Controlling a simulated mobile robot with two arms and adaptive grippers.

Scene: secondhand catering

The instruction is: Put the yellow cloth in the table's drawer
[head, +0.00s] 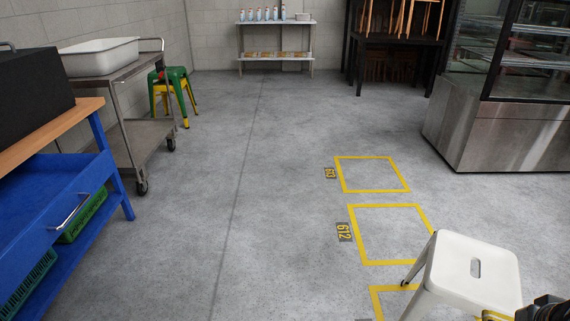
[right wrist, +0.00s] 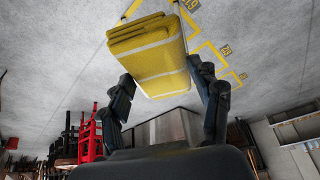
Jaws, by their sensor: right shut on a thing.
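The yellow cloth (right wrist: 152,62), folded and with pale stripes, is between the fingers of my right gripper (right wrist: 160,72) in the right wrist view. The gripper is shut on it. In the head view only a dark part of the right gripper (head: 546,309) shows at the bottom right corner, beside the white stool. The table (head: 85,115) with a wooden top and blue frame stands at the left. My left gripper is out of view.
A white stool (head: 472,268) stands at the lower right. A metal cart (head: 140,150) with a white tub (head: 100,58) and a green and yellow stool (head: 173,88) are behind the table. A glass display case (head: 510,100) is at right. The middle floor is clear.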

